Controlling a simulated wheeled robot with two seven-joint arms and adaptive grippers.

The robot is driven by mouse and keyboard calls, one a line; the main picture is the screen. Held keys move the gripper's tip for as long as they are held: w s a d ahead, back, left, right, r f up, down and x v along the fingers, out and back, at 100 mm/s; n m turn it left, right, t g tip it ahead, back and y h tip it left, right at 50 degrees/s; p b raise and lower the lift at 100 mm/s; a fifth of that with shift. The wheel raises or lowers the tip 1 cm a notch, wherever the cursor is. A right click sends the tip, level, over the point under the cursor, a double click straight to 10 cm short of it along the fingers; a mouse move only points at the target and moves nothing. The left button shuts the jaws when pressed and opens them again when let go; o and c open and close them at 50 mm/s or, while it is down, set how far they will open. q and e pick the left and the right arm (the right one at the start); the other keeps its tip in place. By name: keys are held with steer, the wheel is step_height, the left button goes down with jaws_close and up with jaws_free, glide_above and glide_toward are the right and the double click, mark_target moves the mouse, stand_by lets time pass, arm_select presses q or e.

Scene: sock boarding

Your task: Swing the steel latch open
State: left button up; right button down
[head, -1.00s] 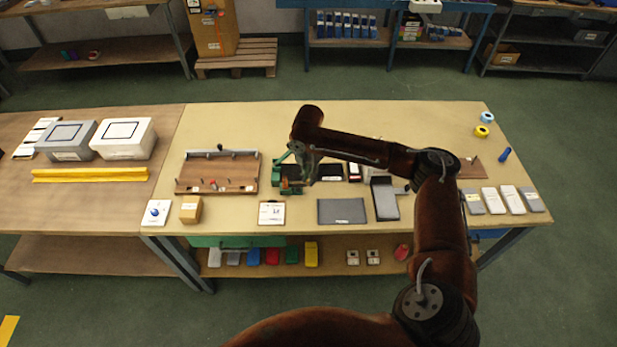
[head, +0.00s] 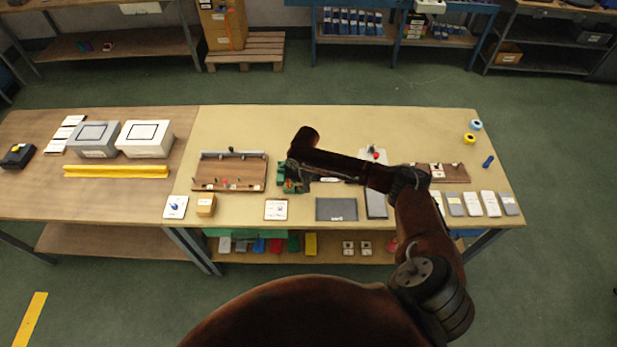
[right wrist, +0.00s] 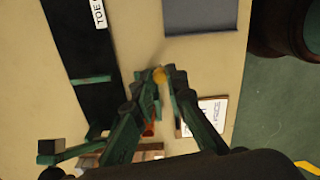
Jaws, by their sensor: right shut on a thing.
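My right gripper (head: 291,178) is low over the middle of the tan bench, just right of a wooden board (head: 215,184) with a grey metal bar along its back edge and small parts on it. An orange-red piece (right wrist: 148,129) shows between the fingers nearer the palm. I cannot make out a steel latch for certain; the fingers and arm hide part of this area. My left gripper is not in view.
A white card (head: 276,210), a dark grey mat (head: 336,209) and a tan box (head: 206,204) lie along the front edge. A second wooden board (head: 455,172) is at the right. A white plate with a red knob (head: 375,155) stands behind my arm. The back of the bench is mostly clear.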

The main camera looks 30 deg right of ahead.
steer(key=shift+s+a+r+m+p, duration=0.1)
steer(key=shift+a+m+p, duration=0.1)
steer(key=shift+m+p, duration=0.4)
steer(key=shift+a+r+m+p, duration=0.15)
steer(key=shift+m+p, duration=0.25)
steer(key=shift+p, duration=0.25)
steer(key=shift+a+f+m+p, duration=0.25)
steer(key=shift+m+p, duration=0.5)
steer(key=shift+m, duration=0.05)
steer(key=c, duration=1.9)
jaws_free()
steer(key=shift+c, duration=0.2)
steer(key=shift+r, duration=0.1)
step_height(320, 180, up, 12)
